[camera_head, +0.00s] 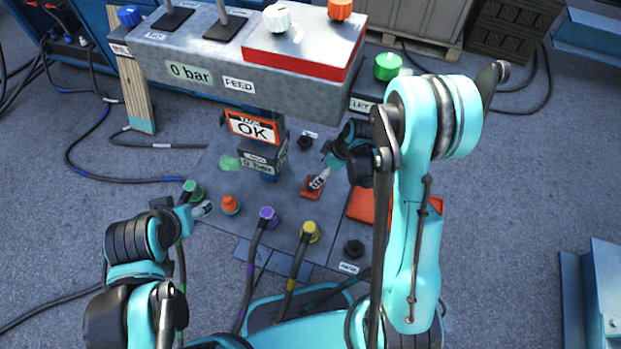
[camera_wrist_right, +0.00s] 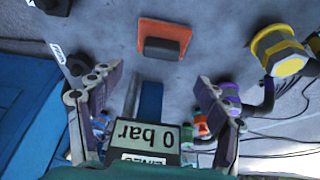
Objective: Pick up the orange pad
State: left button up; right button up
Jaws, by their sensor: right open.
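The orange pad (camera_head: 308,193) lies on the grey panel, a small square with a dark grey block on top. The right wrist view shows the pad (camera_wrist_right: 179,29) at the top middle, beyond the fingertips. My right gripper (camera_head: 319,181) covers part of the pad in the head view. In the wrist view my right gripper (camera_wrist_right: 158,84) has its fingers spread, with nothing gripped between them. My left gripper (camera_head: 203,210) is at the left by a green connector; its jaws are too small to tell.
A grey post with a "0 bar" display (camera_head: 258,166) stands left of the right gripper; the display (camera_wrist_right: 147,136) also shows low in the wrist view. Yellow (camera_head: 308,231) and purple (camera_head: 268,216) cable connectors stand nearer me.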

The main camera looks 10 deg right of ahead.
aim_at(312, 180)
jog(key=b+x, duration=0.1)
jog(key=x, duration=0.2)
jog(key=shift+f, duration=0.3)
jog(key=b+x, duration=0.3)
jog(key=x, duration=0.2)
jog(key=shift+f, duration=0.3)
jog(key=shift+s+d+r, duration=0.1)
jog(key=shift+r, duration=0.05)
jog(key=shift+c, duration=0.6)
jog(key=c, duration=1.2)
